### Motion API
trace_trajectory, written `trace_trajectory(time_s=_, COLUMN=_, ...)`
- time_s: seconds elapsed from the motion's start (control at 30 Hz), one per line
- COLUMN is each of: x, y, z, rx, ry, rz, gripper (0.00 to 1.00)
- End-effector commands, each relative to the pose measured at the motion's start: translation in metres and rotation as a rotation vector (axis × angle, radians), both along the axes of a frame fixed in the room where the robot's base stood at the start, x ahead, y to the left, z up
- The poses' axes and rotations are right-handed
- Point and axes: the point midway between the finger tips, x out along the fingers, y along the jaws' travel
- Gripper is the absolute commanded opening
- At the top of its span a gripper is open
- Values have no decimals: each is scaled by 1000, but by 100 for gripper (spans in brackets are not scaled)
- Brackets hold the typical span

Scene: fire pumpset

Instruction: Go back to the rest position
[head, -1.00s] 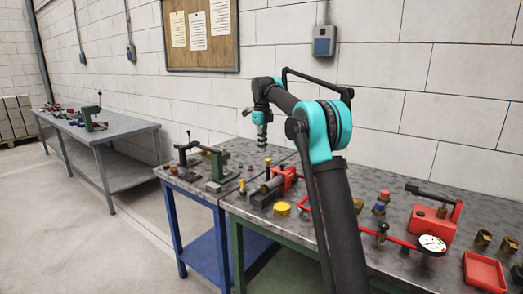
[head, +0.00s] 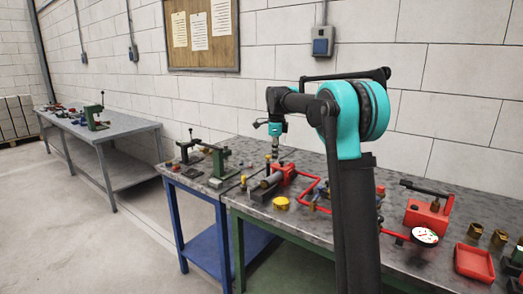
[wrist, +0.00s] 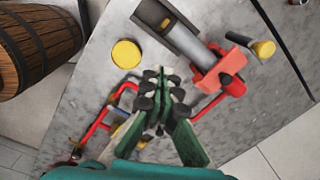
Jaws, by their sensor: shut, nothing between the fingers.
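My gripper (head: 275,152) hangs at the end of my dark arm with teal joints, in the middle of the head view. It points down above the far part of the workbench (head: 400,258). In the wrist view its green-backed fingers (wrist: 164,84) are closed together with nothing between them. Below them is the grey bench top with a yellow round cap (wrist: 126,54) and a red clamp (wrist: 222,72) holding a grey cylinder. Both appear apart from the fingers.
The red clamp (head: 282,175) and yellow cap (head: 281,203) stand near the bench's left end. A red pump (head: 428,213), gauge (head: 425,236) and red tray (head: 474,262) are at right. A wooden barrel (wrist: 38,50) shows in the wrist view. Floor at left is clear.

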Motion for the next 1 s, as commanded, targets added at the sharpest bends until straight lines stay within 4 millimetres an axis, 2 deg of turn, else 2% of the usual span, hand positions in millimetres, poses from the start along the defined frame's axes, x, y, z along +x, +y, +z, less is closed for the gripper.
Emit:
trace_trajectory(time_s=0.27, x=-87, y=-52, z=-45, rx=-37, ry=-84, rz=458, gripper=0)
trace_trajectory(time_s=0.5, x=-186, y=-91, z=-101, rx=-116, ry=-158, rz=895, gripper=0)
trace_trajectory(time_s=0.8, x=-322, y=-124, z=-184, rx=-268, ry=-219, rz=1416, gripper=0)
trace_trajectory(time_s=0.9, x=-357, y=-130, z=-207, rx=-315, ry=-227, rz=1548, gripper=0)
trace_trajectory(time_s=1.0, x=-381, y=-133, z=-222, rx=-351, ry=-229, rz=1640, gripper=0)
